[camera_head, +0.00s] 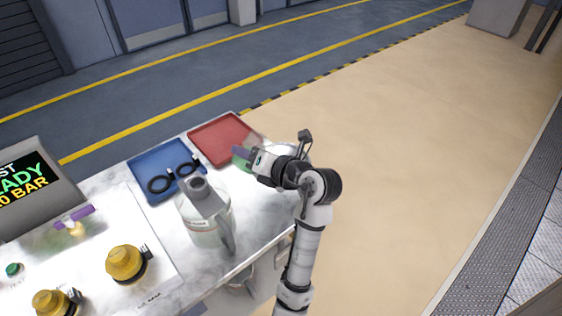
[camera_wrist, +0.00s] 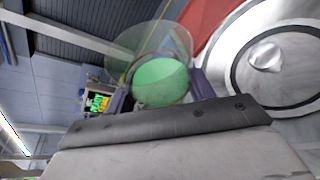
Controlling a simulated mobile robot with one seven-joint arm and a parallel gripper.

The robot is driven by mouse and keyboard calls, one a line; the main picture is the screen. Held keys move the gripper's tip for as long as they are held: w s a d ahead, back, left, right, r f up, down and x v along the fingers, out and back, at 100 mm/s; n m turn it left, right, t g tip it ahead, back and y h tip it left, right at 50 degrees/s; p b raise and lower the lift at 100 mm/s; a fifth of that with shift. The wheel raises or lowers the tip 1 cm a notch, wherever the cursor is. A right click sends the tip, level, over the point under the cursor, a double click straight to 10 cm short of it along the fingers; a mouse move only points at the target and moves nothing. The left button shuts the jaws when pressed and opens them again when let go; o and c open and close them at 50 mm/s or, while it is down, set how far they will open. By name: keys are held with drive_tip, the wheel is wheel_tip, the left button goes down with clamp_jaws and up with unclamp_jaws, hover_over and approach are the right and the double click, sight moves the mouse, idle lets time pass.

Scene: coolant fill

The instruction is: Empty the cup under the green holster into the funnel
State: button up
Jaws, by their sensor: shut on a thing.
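My gripper (camera_head: 243,153) is at the far right end of the bench, by the red tray. It is shut on a clear cup (camera_wrist: 148,42) with green liquid in it. In the wrist view the cup stands between the two fingers (camera_wrist: 160,92), and the green liquid shows through its wall. In the head view the cup is partly hidden by my gripper. A pale jug (camera_head: 208,232) with a handle stands to the left and nearer. A grey top piece (camera_head: 205,195) with a dark round opening sits on it; I cannot tell if this is the funnel. No green holster is clearly seen.
A red tray (camera_head: 222,137) and a blue tray (camera_head: 150,162) with black rings lie at the back. Yellow knobs (camera_head: 124,262), a purple piece (camera_head: 75,218) and a display (camera_head: 25,185) are at left. A large round metallic thing (camera_wrist: 300,35) fills the wrist view's right side.

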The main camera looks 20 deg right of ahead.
drive_tip(key=shift+f, duration=0.1)
drive_tip(key=shift+r+m+y, duration=0.5)
drive_tip(key=shift+m, duration=0.3)
idle(0.4)
drive_tip(key=shift+f+m+y, duration=0.35)
drive_tip(key=shift+m+y, duration=0.05)
drive_tip(key=shift+m, duration=0.2)
idle(0.8)
drive_tip(key=shift+r+m+t+y, duration=0.3)
drive_tip(key=shift+r+m+t, duration=0.15)
drive_tip(key=shift+m, duration=0.25)
idle(0.6)
drive_tip(key=shift+w+d+f+m+t, duration=0.15)
drive_tip(key=shift+d+f+m+t, duration=0.15)
drive_tip(key=shift+d+m, duration=0.5)
idle(0.6)
drive_tip(key=shift+d+r+m+y, duration=0.2)
drive_tip(key=shift+r+m+y, duration=0.2)
drive_tip(key=shift+m, duration=0.3)
idle(0.6)
